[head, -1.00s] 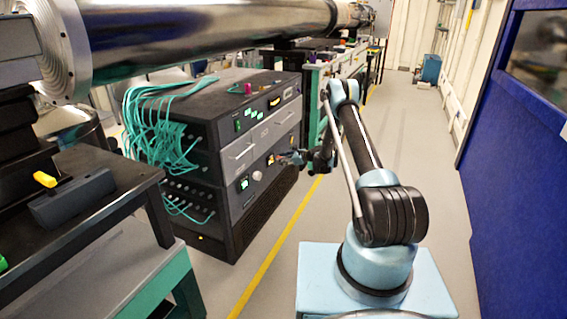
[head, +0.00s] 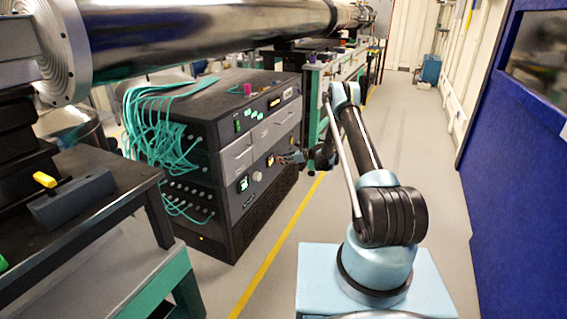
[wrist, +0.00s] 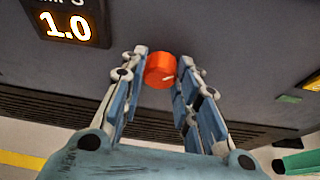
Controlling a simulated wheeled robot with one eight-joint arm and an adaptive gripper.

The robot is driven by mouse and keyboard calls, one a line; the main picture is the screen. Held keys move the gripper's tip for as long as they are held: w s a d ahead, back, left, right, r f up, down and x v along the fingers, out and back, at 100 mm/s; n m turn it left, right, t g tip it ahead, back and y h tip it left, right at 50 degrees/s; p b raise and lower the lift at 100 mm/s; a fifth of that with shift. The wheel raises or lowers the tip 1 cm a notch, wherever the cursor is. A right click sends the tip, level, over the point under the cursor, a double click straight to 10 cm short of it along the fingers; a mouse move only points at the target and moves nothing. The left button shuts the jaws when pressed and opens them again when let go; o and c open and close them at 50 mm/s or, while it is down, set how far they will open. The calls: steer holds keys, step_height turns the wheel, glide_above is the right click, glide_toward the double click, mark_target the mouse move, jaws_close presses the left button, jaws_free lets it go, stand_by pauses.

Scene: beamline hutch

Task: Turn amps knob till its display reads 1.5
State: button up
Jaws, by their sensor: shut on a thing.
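My gripper (wrist: 161,74) is shut on the knob, one finger on each side. In the head view my gripper (head: 291,157) is at the front of the rack, and the knob cannot be made out there.
The dark instrument rack (head: 218,215) carries grey drawers, small displays and a bundle of green cables (head: 150,125). A pale knob (head: 257,176) and a green-lit display (head: 243,184) sit nearby on its front. Clear floor (head: 400,150) lies right of the rack, up to a blue wall (head: 520,200).

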steer(key=o, duration=1.1)
steer(key=shift+s+a, duration=0.1)
steer(key=shift+a, duration=0.05)
steer(key=shift+c, duration=0.2)
steer(key=shift+d, duration=0.2)
steer(key=v, duration=1.1)
steer(key=shift+d, duration=0.3)
steer(key=shift+r, duration=0.15)
